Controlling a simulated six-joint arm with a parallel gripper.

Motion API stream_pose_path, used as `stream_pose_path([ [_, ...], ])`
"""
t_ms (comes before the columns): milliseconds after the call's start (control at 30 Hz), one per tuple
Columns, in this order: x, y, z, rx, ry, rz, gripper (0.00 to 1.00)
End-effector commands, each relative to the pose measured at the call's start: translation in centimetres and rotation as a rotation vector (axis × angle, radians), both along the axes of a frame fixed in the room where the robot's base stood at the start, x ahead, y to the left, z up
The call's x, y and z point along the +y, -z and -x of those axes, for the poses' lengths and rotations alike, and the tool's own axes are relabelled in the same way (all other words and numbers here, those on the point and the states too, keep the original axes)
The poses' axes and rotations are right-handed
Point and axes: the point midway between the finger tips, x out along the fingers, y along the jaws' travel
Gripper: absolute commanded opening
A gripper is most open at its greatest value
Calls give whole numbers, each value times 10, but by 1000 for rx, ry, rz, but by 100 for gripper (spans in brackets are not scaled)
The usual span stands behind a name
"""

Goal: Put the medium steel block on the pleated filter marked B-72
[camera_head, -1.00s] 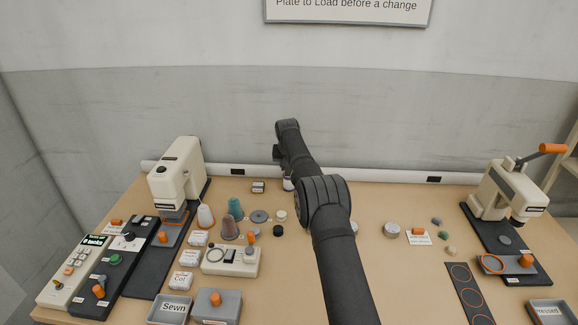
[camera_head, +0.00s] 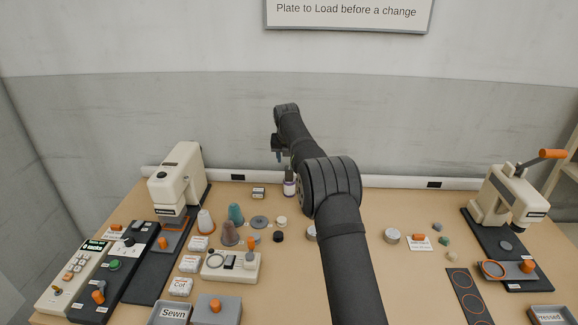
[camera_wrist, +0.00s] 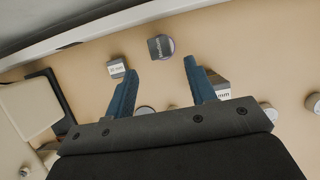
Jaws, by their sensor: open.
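My gripper (camera_wrist: 160,64) is open and empty, its two blue fingers apart above the back of the table. In the head view my gripper (camera_head: 280,157) is small, near the back wall. Several labelled pieces lie around the fingers: a small grey block marked in mm (camera_wrist: 116,68) at left, a dark piece with a purple edge (camera_wrist: 160,47) beyond the fingertips, and a grey block marked in mm (camera_wrist: 220,88) beside the right finger. I cannot tell which is the medium steel block. No B-72 marking is readable, so I cannot pick out that pleated filter.
A cream machine (camera_head: 180,175) stands at left and a lever press (camera_head: 508,196) at right. Spools, discs and a control box (camera_head: 231,265) crowd the left centre. A pale rail (camera_head: 400,181) runs along the back. My arm hides part of the middle.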

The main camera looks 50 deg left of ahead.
Motion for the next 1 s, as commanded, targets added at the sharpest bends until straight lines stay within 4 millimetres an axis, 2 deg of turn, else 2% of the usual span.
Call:
stream_pose_path([
  [100, -5, -18, 5, -1, 0, -1, 51],
  [233, -8, -28, 8, -1, 0, -1, 51],
  [633, -9, -31, 9, 0, 0, 0, 51],
  [767, -8, -26, 8, 1, 0, 1, 51],
  [1000, 1, 6, -2, 1, 0, 2, 51],
])
